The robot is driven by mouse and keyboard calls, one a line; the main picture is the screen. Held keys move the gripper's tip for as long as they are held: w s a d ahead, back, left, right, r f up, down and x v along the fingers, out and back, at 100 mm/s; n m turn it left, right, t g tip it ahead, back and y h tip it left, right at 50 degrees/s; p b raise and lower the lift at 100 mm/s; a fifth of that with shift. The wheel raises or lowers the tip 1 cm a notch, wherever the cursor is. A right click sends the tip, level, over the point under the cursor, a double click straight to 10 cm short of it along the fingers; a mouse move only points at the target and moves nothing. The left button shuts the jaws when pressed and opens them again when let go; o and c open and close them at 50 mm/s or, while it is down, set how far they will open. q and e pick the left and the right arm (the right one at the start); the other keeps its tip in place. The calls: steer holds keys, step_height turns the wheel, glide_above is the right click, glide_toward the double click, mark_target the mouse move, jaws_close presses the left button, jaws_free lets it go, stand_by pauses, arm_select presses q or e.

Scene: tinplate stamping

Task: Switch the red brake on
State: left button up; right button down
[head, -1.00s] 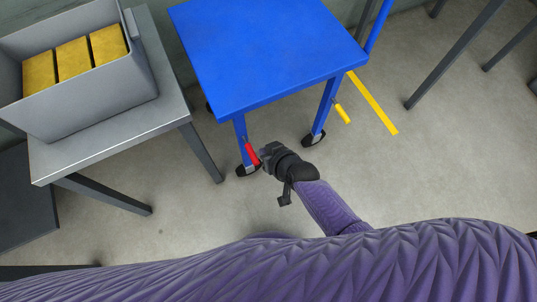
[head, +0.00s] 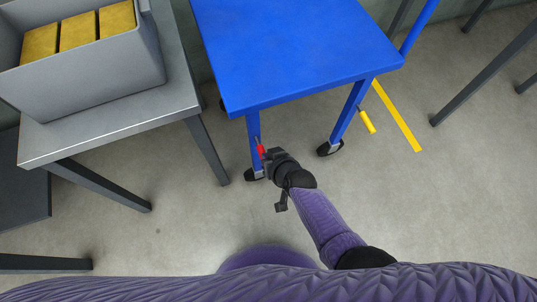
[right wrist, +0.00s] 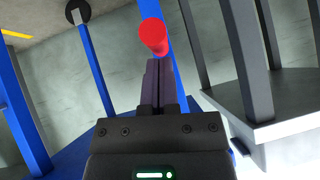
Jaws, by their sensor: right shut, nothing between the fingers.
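The red brake (head: 261,150) is a small lever on the near left leg of the blue cart (head: 300,45), just above a caster. In the head view its lower part is hidden behind my right gripper (head: 267,160). In the right wrist view the red handle (right wrist: 152,37) is just beyond the tips of my right gripper (right wrist: 160,66). The fingers are shut together and empty. I cannot tell whether they touch the handle. My left gripper is not in view.
A yellow-handled lever (head: 366,121) is by the cart's right leg. A grey table (head: 110,125) with a grey bin (head: 85,75) of yellow blocks stands left of the cart. A yellow line (head: 398,117) marks the floor at right. Floor in front is mostly clear.

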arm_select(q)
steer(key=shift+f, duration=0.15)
arm_select(e)
steer(key=shift+s+f, duration=0.1)
steer(key=shift+f, duration=0.15)
